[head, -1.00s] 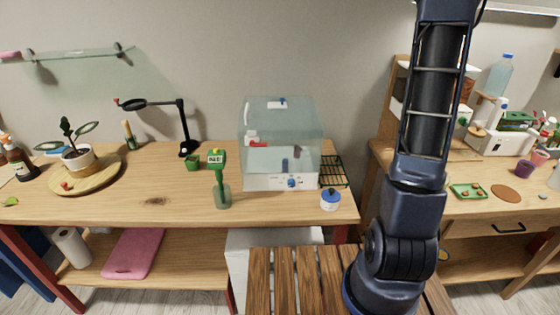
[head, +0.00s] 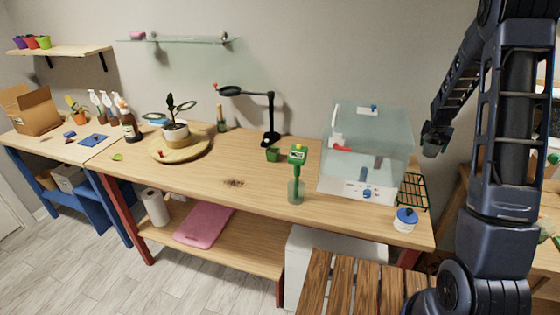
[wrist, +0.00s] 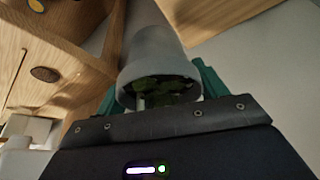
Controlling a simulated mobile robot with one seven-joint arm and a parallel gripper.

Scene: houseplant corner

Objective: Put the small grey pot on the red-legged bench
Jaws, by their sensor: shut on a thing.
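The small grey pot (wrist: 155,55) fills the middle of the wrist view, with dark green leaves in its mouth. My gripper (wrist: 157,88) is shut on it, one teal finger on each side. In the head view my gripper (head: 432,148) hangs in the air at the right, just right of the clear box; I cannot make out the pot there. The red-legged bench (head: 215,188) has a wooden top and spans the middle of the head view, left of my gripper.
On the bench stand a clear box (head: 365,155), a green-topped meter in a glass (head: 296,175), a blue-lidded jar (head: 405,220), a black lamp (head: 268,115) and a plant on a round board (head: 160,152). The bench top's left front is mostly bare. A slatted wooden surface (head: 345,285) is in front.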

